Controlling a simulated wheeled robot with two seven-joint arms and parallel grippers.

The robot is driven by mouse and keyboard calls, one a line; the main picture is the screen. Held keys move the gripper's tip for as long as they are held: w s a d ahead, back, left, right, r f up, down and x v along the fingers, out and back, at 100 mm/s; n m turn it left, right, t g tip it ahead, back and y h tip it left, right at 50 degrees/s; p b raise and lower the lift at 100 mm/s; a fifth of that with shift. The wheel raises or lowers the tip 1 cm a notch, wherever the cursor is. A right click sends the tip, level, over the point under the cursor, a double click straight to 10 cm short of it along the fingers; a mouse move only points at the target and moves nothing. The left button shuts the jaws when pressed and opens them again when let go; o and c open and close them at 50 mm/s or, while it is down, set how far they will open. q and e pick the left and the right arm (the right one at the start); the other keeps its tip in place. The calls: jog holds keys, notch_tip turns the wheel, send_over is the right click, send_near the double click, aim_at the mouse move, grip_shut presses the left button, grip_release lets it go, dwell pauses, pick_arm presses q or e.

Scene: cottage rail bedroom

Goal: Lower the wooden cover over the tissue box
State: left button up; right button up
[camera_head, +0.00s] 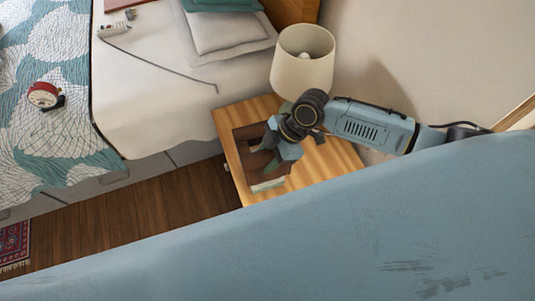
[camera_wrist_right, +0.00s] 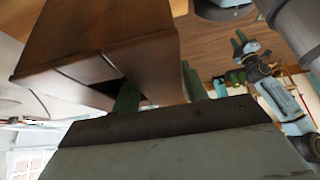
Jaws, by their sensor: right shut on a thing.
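The brown wooden cover (camera_wrist_right: 105,45) fills the upper left of the right wrist view, with a dark gap along its lower side. My right gripper (camera_wrist_right: 155,90) is shut on it, with green fingertips at its edge. In the head view my right gripper (camera_head: 277,143) is over the nightstand, with the brown cover (camera_head: 244,134) partly hidden under it. A pale greenish patch (camera_head: 268,185) shows at the cover's near side; I cannot tell if it is the tissue box. My left gripper (camera_wrist_right: 242,45) appears small in the wrist view; its jaw state is unclear.
The nightstand (camera_head: 335,158) has a cream lamp (camera_head: 303,62) at its back, close to my right arm. A bed (camera_head: 150,90) with a pillow stands to the left. My blue body hides the near side.

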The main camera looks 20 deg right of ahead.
jog(key=shift+f+b, duration=2.45)
jog(key=shift+f, duration=0.7)
dwell(1.0)
jog(key=shift+f, duration=0.35)
jog(key=shift+f+b, duration=0.1)
jog(key=shift+b, duration=0.2)
jog(key=shift+f, duration=0.2)
